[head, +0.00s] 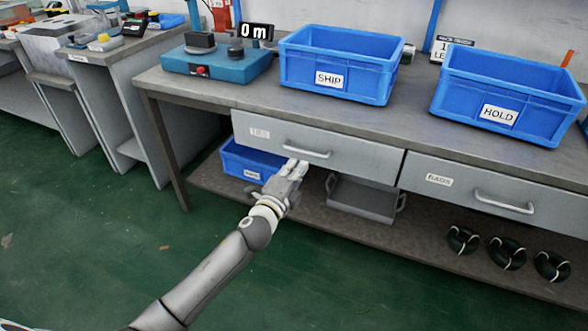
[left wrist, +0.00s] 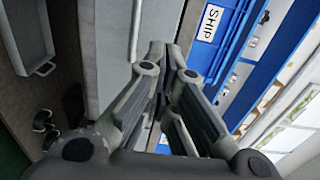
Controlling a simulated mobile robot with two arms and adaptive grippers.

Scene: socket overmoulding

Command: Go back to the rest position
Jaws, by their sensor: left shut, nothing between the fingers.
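My left gripper (head: 297,165) is in front of the left drawer (head: 365,157) of the workbench, just below its bar handle (head: 307,151) in the head view. Its fingers are closed together with nothing between them. In the left wrist view the closed fingers (left wrist: 166,55) point towards the bench, with the handle (left wrist: 135,28) beside the fingertips. I cannot tell whether they touch it. The drawer looks closed. My right gripper is in neither view.
The bench (head: 420,112) carries a SHIP bin (head: 340,65), a HOLD bin (head: 510,95) and a teal device (head: 215,65). A blue bin (head: 232,155), a grey tray (head: 362,198) and cable coils (head: 507,253) sit on the lower shelf. The green floor (head: 370,290) in front is clear.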

